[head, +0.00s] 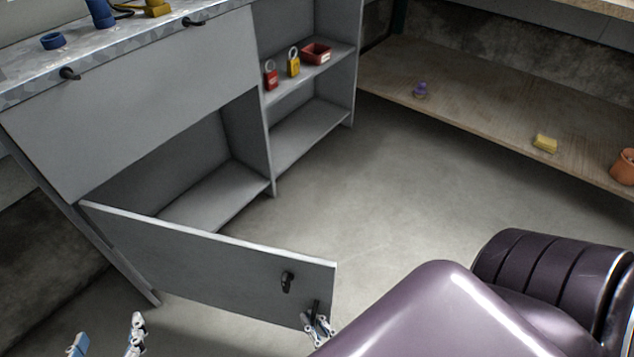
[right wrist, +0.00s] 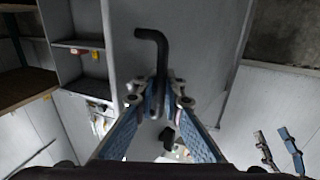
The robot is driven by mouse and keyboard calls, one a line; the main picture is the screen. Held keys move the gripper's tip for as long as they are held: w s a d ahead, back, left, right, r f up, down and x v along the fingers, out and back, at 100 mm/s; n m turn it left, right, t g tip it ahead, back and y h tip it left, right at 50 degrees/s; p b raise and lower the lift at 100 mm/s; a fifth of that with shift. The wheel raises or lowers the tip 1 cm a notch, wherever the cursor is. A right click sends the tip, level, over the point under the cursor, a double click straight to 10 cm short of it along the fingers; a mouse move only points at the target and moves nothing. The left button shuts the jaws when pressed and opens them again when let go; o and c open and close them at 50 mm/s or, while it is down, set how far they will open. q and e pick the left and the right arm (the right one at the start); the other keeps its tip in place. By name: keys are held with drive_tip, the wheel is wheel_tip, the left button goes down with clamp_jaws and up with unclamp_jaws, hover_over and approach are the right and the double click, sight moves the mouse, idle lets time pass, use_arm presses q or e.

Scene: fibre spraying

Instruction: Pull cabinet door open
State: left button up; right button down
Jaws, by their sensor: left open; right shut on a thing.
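The grey cabinet door (head: 190,258) is swung out from the lower left of the cabinet and stands open over the floor. A black handle (head: 287,281) shows on its visible face, and a second dark piece shows by its free lower corner. My right gripper (head: 318,327) is at that corner. In the right wrist view my right gripper (right wrist: 160,92) is shut on a black hooked handle (right wrist: 155,40) in front of a grey panel. My left gripper (head: 107,343) is open and empty at the bottom left, apart from the door. It also shows in the right wrist view (right wrist: 278,150).
Behind the door the lower compartment (head: 215,195) is open and looks empty. Shelves beside it hold a red padlock (head: 271,75), a yellow padlock (head: 293,62) and a red box (head: 317,53). A wooden shelf (head: 480,110) stands right. The floor (head: 400,190) between is clear.

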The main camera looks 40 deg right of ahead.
drive_tip(key=shift+s+d, duration=0.2)
drive_tip(key=shift+d, duration=0.05)
drive_tip(key=c, duration=2.2)
unclamp_jaws()
drive_tip(key=shift+o, duration=0.6)
drive_tip(key=shift+a, duration=0.1)
drive_tip(key=s, duration=1.2)
drive_tip(key=shift+a, duration=0.25)
